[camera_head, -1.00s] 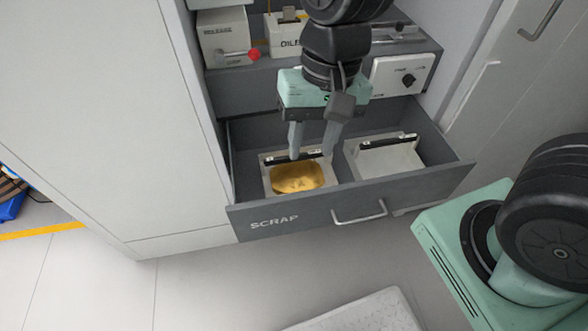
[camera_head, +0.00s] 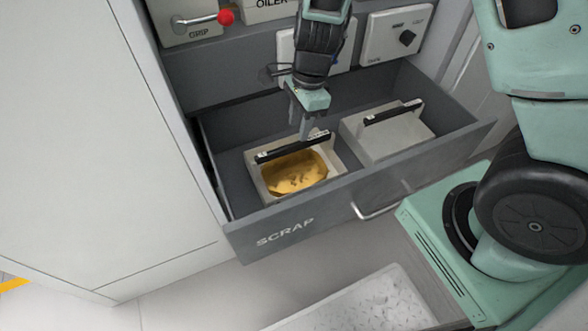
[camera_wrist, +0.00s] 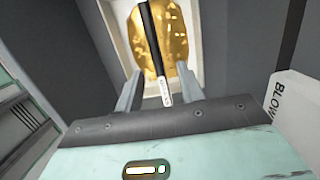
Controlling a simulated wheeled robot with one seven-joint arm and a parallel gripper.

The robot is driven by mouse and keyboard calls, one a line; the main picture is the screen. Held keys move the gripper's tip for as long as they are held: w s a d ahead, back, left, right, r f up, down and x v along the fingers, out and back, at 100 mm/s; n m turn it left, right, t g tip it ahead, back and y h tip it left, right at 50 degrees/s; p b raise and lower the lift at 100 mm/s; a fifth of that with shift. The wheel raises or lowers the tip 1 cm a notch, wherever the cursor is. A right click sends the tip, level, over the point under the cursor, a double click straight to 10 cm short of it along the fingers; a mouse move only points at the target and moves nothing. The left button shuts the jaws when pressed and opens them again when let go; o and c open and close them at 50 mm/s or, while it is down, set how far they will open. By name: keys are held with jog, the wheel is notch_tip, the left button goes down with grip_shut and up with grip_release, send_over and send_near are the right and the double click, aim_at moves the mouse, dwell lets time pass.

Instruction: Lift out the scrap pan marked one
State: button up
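A pale scrap pan (camera_head: 255,180) holding golden scrap sits in the left part of the open drawer. Its black handle bar (camera_head: 285,148) spans the top, with a small white label at its end; I cannot read the mark. A second pale pan (camera_head: 395,138), seemingly empty, sits to its right with its own black handle (camera_head: 392,112). My gripper (camera_head: 305,132) points down at the right end of the left pan's handle. In the wrist view my gripper (camera_wrist: 160,88) is open, with the handle (camera_wrist: 153,40) lined up between its fingers; I cannot tell whether they touch.
The grey drawer front (camera_head: 335,215) reads SCRAP and has a bar handle (camera_head: 383,205). Above are a red-knobbed lever box (camera_head: 190,22) and a control box (camera_head: 397,35). A white tray (camera_head: 300,322) lies low in front. A tall pale cabinet (camera_head: 80,140) stands left.

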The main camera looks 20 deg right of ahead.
aim_at(295, 143)
jog(key=f+b, duration=0.1)
jog(key=f, duration=0.1)
jog(key=a+f+b, duration=0.1)
jog(key=f, duration=0.2)
jog(key=f+b, duration=0.1)
jog(key=f, duration=0.2)
jog(key=shift+s+a+f, duration=0.15)
jog(key=shift+s+a, duration=0.1)
jog(key=shift+a, duration=0.15)
grip_shut()
